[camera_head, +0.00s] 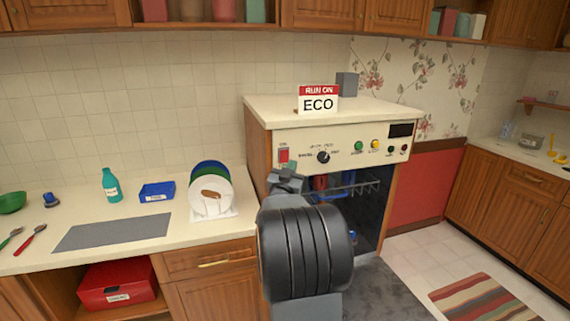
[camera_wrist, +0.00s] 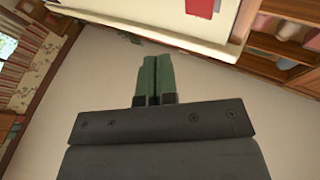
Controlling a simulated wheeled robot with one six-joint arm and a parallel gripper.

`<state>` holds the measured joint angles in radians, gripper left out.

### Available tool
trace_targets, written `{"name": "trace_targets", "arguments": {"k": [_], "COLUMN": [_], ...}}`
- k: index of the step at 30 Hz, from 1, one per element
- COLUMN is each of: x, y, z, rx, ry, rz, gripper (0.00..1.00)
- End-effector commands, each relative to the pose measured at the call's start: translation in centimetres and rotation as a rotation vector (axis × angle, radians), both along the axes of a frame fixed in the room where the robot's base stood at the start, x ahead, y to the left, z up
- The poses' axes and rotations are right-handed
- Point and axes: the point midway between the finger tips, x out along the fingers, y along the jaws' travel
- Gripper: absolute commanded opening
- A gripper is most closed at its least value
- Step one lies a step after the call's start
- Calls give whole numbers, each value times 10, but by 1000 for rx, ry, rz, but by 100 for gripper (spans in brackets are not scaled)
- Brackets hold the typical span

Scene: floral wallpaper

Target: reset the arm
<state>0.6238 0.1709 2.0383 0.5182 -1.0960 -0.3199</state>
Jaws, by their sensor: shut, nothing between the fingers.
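My arm is raised in front of the open dishwasher in the head view, and its dark links hide part of the opening. My gripper (camera_head: 290,172) is near the left edge of the control panel (camera_head: 340,147), close to the red switch (camera_head: 283,155). I cannot tell from this view whether it touches the panel. In the wrist view my gripper (camera_wrist: 155,62) has its two green fingers side by side, shut, with nothing between them.
The dishwasher has a pulled rack (camera_head: 352,188). On the left counter are a plate rack (camera_head: 212,193), teal bottle (camera_head: 111,186) and blue tray (camera_head: 156,192).

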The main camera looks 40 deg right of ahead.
Motion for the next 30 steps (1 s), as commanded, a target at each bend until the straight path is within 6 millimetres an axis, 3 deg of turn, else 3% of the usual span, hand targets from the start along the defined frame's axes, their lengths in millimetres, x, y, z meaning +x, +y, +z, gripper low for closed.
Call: {"name": "trace_targets", "arguments": {"k": [17,20,25,29,30], "x": [1,12,32,34,31], "y": [0,0,23,82,105], "z": [-2,-19,-89,-135,-146], "rx": [14,98,385,624,691], "ry": [-3,42,257,479,554], "rz": [9,65,246,420,469], "gripper": [0,0,0,0,0]}}
